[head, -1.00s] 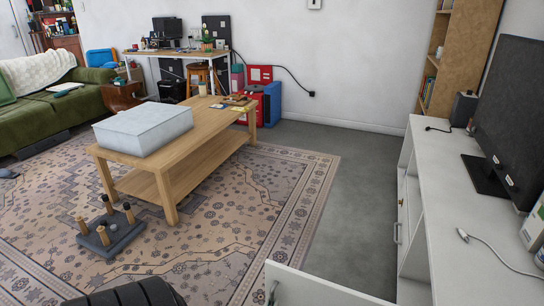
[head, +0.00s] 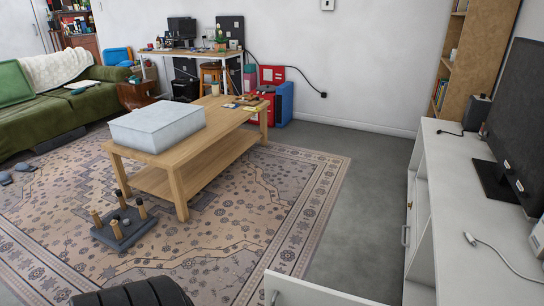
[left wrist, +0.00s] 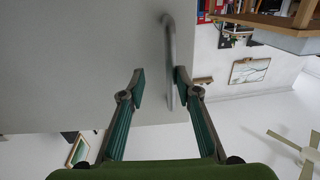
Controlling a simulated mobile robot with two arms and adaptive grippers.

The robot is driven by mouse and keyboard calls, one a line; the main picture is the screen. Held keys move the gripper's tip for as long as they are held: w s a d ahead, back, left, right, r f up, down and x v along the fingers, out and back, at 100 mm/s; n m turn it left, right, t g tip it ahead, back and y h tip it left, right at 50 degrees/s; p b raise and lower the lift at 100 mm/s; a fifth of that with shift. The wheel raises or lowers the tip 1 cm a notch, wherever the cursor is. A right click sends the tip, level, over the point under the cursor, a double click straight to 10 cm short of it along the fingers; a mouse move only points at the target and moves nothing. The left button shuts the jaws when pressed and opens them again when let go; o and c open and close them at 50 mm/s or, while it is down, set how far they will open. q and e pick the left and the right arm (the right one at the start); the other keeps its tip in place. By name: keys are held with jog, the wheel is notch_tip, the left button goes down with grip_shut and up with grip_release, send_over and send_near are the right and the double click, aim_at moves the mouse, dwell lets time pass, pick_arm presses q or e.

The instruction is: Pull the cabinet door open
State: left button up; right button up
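The white cabinet (head: 455,240) stands along the right side in the head view. A white door panel (head: 315,290) juts out from it at the bottom edge, swung open. Part of its handle (head: 275,297) shows at the panel's left end. In the left wrist view, the grey door face (left wrist: 80,60) fills the upper left, with a metal bar handle (left wrist: 169,60). My left gripper (left wrist: 160,86) is open, its fingers apart on either side of the handle's end. The handle is close to the right finger; I cannot tell whether they touch. My right gripper is out of view.
A wooden coffee table (head: 222,135) with a pale box (head: 155,125) stands on the patterned rug (head: 250,220). A dark peg board (head: 125,232) lies on the rug. Grey floor (head: 350,220) between rug and cabinet is clear. A monitor (head: 515,120) stands on the cabinet.

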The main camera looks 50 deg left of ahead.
pick_arm(q)
jog(key=shift+s+a, duration=0.15)
dwell(0.5)
jog(key=shift+s, duration=0.1)
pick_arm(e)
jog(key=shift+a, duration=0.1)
